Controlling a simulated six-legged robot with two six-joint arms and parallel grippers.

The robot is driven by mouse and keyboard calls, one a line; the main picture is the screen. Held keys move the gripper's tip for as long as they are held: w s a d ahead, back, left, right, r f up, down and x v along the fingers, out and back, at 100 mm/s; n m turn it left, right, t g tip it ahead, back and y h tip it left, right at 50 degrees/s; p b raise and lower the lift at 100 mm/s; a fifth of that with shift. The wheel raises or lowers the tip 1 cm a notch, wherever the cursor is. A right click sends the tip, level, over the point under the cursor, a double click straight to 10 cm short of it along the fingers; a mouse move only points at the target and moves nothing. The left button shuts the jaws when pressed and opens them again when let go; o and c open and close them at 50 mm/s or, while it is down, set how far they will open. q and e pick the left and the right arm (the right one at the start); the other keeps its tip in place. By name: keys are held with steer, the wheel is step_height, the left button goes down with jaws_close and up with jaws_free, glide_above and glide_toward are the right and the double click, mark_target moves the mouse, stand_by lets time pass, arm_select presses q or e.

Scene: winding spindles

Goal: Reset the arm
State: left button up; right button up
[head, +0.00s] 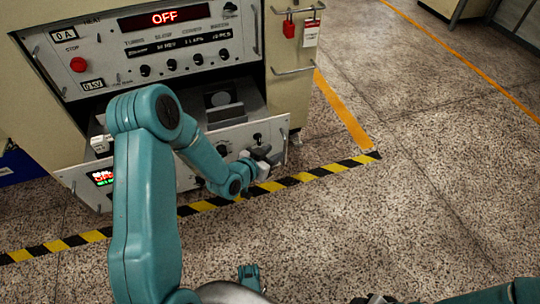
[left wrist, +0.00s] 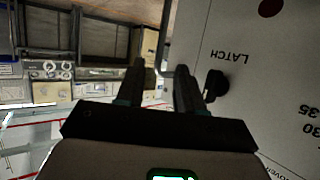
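My left arm (head: 147,200) reaches from the bottom left to the cabinet's lower front panel (head: 222,148). Its left gripper (head: 264,156) is at the panel's right end, near a thin metal handle. In the left wrist view the two dark fingers (left wrist: 160,85) stand apart with a gap between them. A bar handle (left wrist: 165,35) shows just beyond the gap; I cannot tell whether it lies between the fingers. A black knob (left wrist: 215,85) under the word LATCH is close to the right finger. At the bottom edge of the head view, a dark part (head: 375,299) may be my right gripper, mostly cut off.
The cabinet's upper panel has a red OFF display (head: 163,17) and a red stop button (head: 78,64). The lower unit is pulled out, with a dark recess (head: 222,100). A black-and-yellow floor stripe (head: 300,179) runs before the cabinet. Floor to the right is clear.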

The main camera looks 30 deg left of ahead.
steer(key=shift+s, duration=0.2)
stand_by(0.4)
arm_select(q)
steer(key=s+d+f+g+h, duration=0.25)
steer(key=s+d+f, duration=0.25)
steer(key=d, duration=0.5)
steer(key=s+d+f+n+g, duration=0.25)
steer(key=s+f+g, duration=0.2)
steer(key=s, duration=0.55)
steer(key=s+d+f+n+g, duration=0.25)
steer(key=s+g, duration=0.35)
steer(key=s, duration=0.4)
step_height(320, 180, up, 33)
steer(key=s+d+m+p, duration=0.1)
steer(key=p, duration=3.3)
steer(key=shift+s+d+r, duration=0.15)
arm_select(e)
step_height(320, 180, up, 34)
steer(key=s+a+g, duration=0.1)
steer(key=s, duration=0.1)
steer(key=shift+a+f+n, duration=0.25)
steer(key=shift+n, duration=0.05)
steer(key=shift+s, duration=0.1)
